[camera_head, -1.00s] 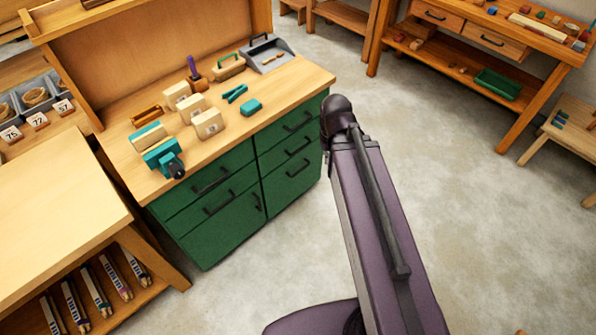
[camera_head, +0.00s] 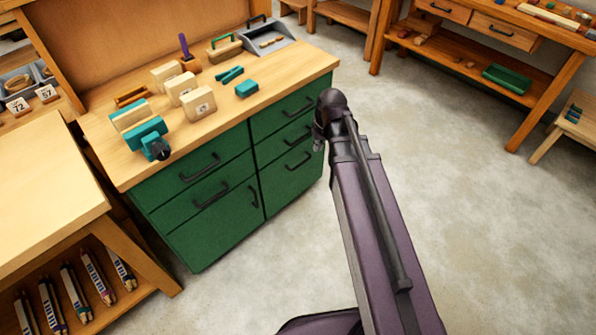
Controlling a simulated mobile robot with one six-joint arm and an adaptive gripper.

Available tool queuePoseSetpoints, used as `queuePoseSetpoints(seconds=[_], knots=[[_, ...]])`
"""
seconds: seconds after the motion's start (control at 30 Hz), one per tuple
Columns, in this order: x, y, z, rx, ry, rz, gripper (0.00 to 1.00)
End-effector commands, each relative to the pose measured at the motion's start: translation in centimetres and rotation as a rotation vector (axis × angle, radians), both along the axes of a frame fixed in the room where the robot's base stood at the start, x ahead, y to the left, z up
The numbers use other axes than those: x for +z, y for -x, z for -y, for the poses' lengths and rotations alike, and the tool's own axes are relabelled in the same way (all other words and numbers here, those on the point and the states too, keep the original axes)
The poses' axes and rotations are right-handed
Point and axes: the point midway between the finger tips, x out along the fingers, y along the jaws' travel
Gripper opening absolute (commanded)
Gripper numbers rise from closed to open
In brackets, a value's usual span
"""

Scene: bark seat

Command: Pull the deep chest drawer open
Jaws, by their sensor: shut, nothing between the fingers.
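The green chest (camera_head: 215,225) stands under the wooden bench top, and its fronts all look shut. Its left side has an upper drawer (camera_head: 160,185) and a taller lower front (camera_head: 205,235) with a sloping black handle and an upright one. Its right side has several black handles, on an upper drawer (camera_head: 275,120) and on lower fronts (camera_head: 290,185). I cannot tell for sure which front is the deep drawer. My gripper (camera_head: 318,140) shows only partly beside my dark wrist, near the chest's right edge. It looks shut and empty. Whether it touches the chest is unclear.
Wooden blocks, a teal clamp (camera_head: 150,140) and a grey tray (camera_head: 265,42) lie on the bench top (camera_head: 300,70). A pale table (camera_head: 50,190) stands close on the left. The floor (camera_head: 450,200) to the right is clear, up to another bench (camera_head: 560,50).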

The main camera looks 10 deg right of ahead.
Motion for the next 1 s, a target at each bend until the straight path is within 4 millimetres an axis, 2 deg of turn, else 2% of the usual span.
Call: queuePoseSetpoints(seconds=[0.03, 1.0], knots=[[-2.1, -0.9, 0.0, 0.012, -0.006, 0.011, 0.0], [-19.9, -13.6, -0.5, 0.243, -0.086, 0.239, 0.0]])
